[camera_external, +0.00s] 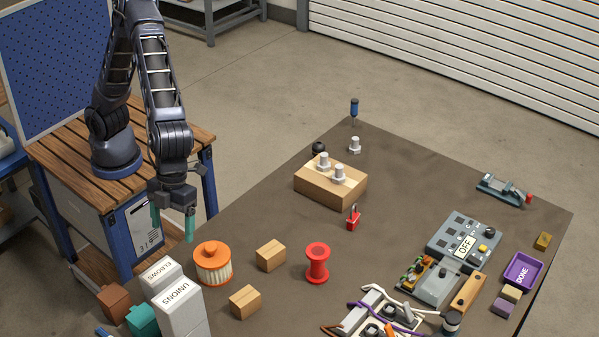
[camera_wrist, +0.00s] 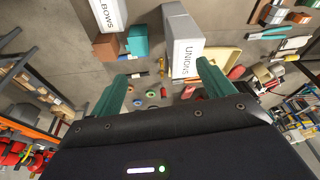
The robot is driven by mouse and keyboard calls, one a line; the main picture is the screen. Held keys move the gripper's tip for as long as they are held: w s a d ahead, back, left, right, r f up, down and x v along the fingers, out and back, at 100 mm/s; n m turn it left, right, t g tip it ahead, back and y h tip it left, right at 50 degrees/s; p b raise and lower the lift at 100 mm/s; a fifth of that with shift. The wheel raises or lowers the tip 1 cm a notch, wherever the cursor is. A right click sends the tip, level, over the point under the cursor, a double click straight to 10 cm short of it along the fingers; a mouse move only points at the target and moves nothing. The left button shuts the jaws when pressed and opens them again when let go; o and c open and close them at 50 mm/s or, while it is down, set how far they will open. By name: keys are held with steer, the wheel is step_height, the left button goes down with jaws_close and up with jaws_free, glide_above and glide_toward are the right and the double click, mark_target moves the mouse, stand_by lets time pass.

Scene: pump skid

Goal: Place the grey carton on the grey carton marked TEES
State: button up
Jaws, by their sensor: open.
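A light grey carton marked UNIONS (camera_external: 178,300) stands at the lower left of the external view, cut by the bottom edge. It also shows at the top of the wrist view (camera_wrist: 182,38). A second grey carton, whose label seems to read ELBOWS (camera_external: 160,271), stands just behind it; it shows at the wrist view's top edge (camera_wrist: 109,14). I cannot read TEES on any carton. My gripper (camera_external: 173,222) hangs above and behind the cartons, open and empty, fingers down. Its green fingers (camera_wrist: 162,88) are apart in the wrist view, with the UNIONS carton beyond them.
Beside the cartons are a brown box (camera_external: 113,303), a teal box (camera_external: 143,320) and an orange-topped filter (camera_external: 212,263). Wooden blocks (camera_external: 271,256), a red spool (camera_external: 317,262) and a wooden bolt holder (camera_external: 331,181) stand farther right. The table's far middle has bare room.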

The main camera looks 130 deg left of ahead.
steer(key=s+a+r+n+t+y, duration=0.15)
steer(key=s+a+r+n, duration=0.3)
steer(key=s+a, duration=0.65)
steer(key=s+a+r+n+t+y, duration=0.15)
steer(key=s+a+r+n, duration=0.5)
steer(key=s, duration=0.85)
steer(key=s+a+f+n, duration=0.2)
steer(key=s+a, duration=0.3)
steer(key=s, duration=0.5)
steer(key=s+a+f+n, duration=0.3)
steer(key=s+a, duration=0.3)
steer(key=s, duration=0.5)
steer(key=shift+s+f+t, duration=0.15)
steer(key=shift+f+t, duration=0.25)
steer(key=shift+f, duration=0.2)
